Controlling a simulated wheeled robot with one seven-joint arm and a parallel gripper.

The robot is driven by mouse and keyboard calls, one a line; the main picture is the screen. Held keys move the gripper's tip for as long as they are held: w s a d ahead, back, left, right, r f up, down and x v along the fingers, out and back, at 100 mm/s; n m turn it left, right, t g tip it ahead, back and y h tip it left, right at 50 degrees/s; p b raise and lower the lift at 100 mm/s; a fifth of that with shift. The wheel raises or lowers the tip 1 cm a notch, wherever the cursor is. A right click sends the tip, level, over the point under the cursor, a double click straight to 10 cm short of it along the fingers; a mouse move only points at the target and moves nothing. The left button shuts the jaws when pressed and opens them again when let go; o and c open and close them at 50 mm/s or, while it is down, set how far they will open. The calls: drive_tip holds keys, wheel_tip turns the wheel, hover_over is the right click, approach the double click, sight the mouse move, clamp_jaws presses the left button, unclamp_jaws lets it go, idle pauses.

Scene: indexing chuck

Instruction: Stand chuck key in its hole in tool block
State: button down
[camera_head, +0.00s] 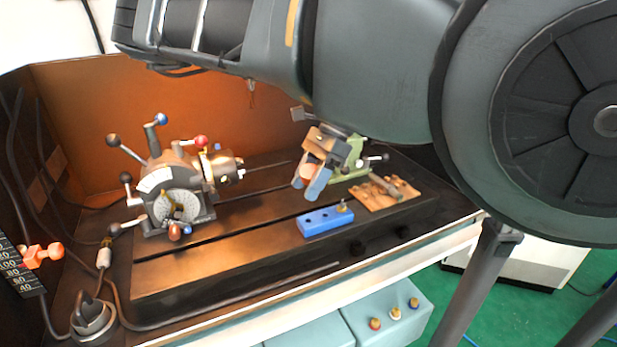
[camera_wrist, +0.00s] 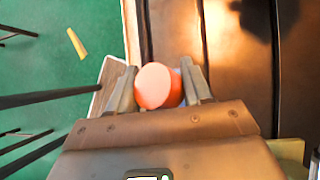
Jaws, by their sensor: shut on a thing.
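My gripper (camera_head: 309,184) points down above the table, just behind and above the left part of the blue tool block (camera_head: 318,223). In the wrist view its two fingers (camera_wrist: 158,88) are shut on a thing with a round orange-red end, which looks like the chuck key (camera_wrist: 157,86). Only that end shows; its shaft is hidden, and the head view does not show it clearly. The tool block has dark holes in its top, and a small brass-coloured peg stands at its right end. Whether the held thing touches the block cannot be told.
The indexing chuck (camera_head: 180,196) with several ball-ended levers stands at left. A green vise-like fixture (camera_head: 352,163) is close behind my gripper. A wooden tray (camera_head: 402,196) with small parts lies right of the block. The plate in front of the block is clear.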

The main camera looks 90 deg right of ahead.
drive_tip(key=shift+w+a+r+m+t+y+p, duration=0.1)
drive_tip(key=shift+a+m+t+y+p, duration=0.2)
drive_tip(key=shift+y+p, duration=0.5)
drive_tip(key=shift+w+a+m+t+y+p, duration=0.1)
drive_tip(key=shift+a+y+p, duration=0.3)
drive_tip(key=shift+y+p, duration=0.35)
drive_tip(key=shift+w+a+m+t+y+p, duration=0.1)
drive_tip(key=shift+a+m+t+y+p, duration=0.3)
drive_tip(key=shift+y+p, duration=0.8)
drive_tip(key=shift+d+h+p, duration=0.15)
drive_tip(key=shift+h+p, duration=0.2)
drive_tip(key=shift+p, duration=0.05)
drive_tip(key=shift+d, duration=0.35)
drive_tip(key=shift+d+p, duration=0.35)
idle(0.6)
drive_tip(key=shift+f+b, duration=0.3)
drive_tip(key=shift+f, duration=1.5)
drive_tip(key=shift+c, duration=2)
unclamp_jaws()
drive_tip(key=shift+d, duration=0.1)
